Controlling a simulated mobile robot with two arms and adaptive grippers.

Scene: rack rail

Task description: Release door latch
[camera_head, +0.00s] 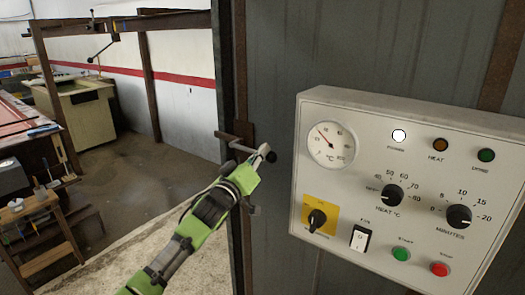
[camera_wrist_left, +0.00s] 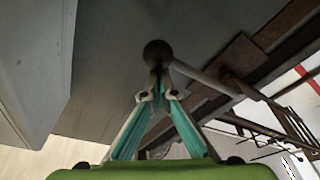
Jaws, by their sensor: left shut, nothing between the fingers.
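The door latch (camera_head: 243,148) is a dark metal lever on the rusty edge of the grey metal door. Its round dark knob (camera_head: 271,157) sits at the right end of the lever. The knob also shows in the left wrist view (camera_wrist_left: 157,53), with the lever rod (camera_wrist_left: 208,81) running right from it to a rusty plate. My left gripper (camera_head: 263,151) is shut and empty, its tips at the knob end of the lever. In the wrist view the tips (camera_wrist_left: 158,88) meet just below the knob; whether they touch it I cannot tell. My right gripper is not in view.
A white control panel (camera_head: 405,185) with a gauge, knobs and buttons juts out close to the right of my left gripper. A rusty vertical post (camera_head: 225,70) stands left of the door. Beyond it are open floor, a wooden stool (camera_head: 35,235) and a greenish cabinet (camera_head: 88,110).

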